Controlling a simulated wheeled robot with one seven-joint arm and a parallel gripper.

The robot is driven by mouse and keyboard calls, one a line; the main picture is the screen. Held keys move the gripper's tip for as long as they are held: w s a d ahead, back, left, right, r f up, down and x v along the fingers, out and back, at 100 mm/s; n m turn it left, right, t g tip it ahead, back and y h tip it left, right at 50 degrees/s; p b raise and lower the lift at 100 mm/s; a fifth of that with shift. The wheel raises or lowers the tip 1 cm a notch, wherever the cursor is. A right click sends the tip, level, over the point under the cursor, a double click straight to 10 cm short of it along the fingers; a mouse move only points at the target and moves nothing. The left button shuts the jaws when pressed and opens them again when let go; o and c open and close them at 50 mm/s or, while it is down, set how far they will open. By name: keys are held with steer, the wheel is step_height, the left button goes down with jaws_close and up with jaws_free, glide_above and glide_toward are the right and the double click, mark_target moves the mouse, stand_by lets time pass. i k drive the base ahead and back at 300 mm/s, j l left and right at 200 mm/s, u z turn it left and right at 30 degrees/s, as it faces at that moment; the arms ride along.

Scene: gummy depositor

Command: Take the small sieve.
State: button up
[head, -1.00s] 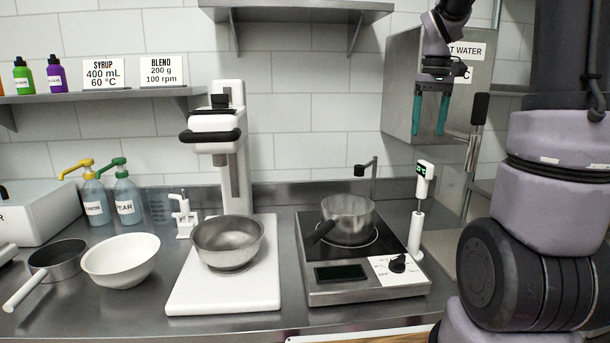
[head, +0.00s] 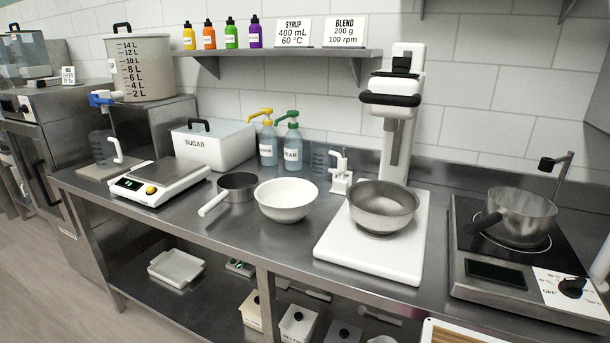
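I cannot make out a small sieve for certain. A small round grey vessel with a long white handle (head: 237,187) lies on the steel counter, left of a white bowl (head: 286,200). Its handle points to the front left. Its inside is dark, and I cannot tell whether it is mesh or solid. My gripper is out of the head view now.
A scale (head: 160,181) and a sugar box (head: 213,145) stand left of the vessel. Pump bottles (head: 268,143) stand behind. A mixer with a steel bowl (head: 382,206) and a hot plate with a pot (head: 521,217) are right. The lower shelf (head: 190,300) holds a tray and bins.

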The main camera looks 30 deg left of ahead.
mark_target(235, 187)
steer(key=u, duration=1.75)
